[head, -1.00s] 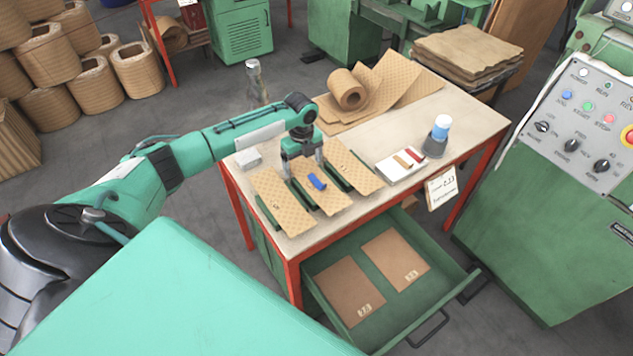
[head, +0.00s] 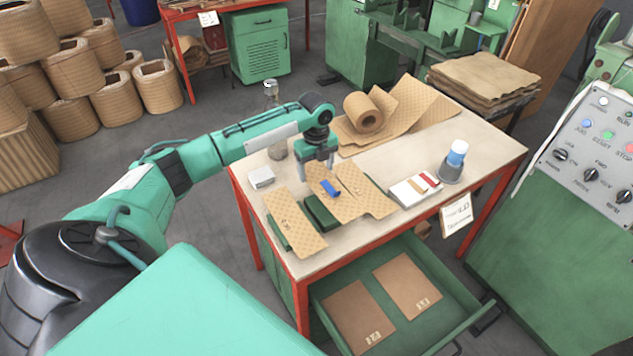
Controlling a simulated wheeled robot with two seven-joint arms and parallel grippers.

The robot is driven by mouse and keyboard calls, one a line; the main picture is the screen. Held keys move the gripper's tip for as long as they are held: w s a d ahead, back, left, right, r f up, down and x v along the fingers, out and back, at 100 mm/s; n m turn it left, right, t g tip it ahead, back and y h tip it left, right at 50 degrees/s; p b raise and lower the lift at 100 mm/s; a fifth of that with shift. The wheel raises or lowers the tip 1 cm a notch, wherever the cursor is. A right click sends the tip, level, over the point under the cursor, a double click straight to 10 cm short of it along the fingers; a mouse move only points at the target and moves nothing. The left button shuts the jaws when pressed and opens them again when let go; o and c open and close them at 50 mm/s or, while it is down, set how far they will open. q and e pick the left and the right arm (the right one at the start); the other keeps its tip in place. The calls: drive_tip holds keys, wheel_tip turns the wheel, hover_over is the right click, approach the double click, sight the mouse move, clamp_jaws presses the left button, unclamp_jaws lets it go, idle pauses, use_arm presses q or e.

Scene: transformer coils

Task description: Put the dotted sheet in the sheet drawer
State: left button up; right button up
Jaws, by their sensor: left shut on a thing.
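Three tan patterned sheets are at the front of the table. The left one (head: 296,226) lies over a green block. The middle one (head: 345,207) carries a small blue piece (head: 330,187). The right one (head: 368,192) is partly behind the middle one. Their dots are too fine to tell apart surely. My left gripper (head: 319,166) is shut on the back end of the middle sheet, which looks lifted off its green block (head: 319,213). The sheet drawer (head: 412,328) stands open below the table, with two plain brown sheets (head: 360,312) (head: 408,284) inside. My right gripper is out of view.
On the table (head: 300,264) are a paper roll (head: 364,112), a white box (head: 261,178), a white tray (head: 408,194) and a blue-and-white bottle (head: 457,154). A hanging label (head: 457,214) is at the right edge. A green control cabinet (head: 560,240) stands right of the drawer.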

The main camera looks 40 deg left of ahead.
use_arm(q)
wheel_tip(320, 180, up, 15)
drive_tip(key=b, duration=0.1)
drive_tip(key=shift+f, duration=0.2)
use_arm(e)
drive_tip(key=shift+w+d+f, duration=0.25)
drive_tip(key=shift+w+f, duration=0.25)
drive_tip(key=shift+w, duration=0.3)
use_arm(q)
drive_tip(key=s+d+f+n, duration=0.4)
drive_tip(key=s+d+n, duration=0.4)
drive_tip(key=d+n, duration=0.3)
drive_tip(key=s+d+f+n, duration=0.4)
drive_tip(key=s+d+n, duration=0.4)
drive_tip(key=d+n, duration=0.2)
drive_tip(key=shift+d+f+n+p, duration=0.2)
drive_tip(key=shift+d+n+p, duration=0.2)
drive_tip(key=shift+n, duration=0.3)
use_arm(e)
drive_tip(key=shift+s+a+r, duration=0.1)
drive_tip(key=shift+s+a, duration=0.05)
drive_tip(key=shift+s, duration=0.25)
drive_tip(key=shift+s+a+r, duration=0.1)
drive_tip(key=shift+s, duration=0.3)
use_arm(q)
drive_tip(key=shift+s, duration=0.1)
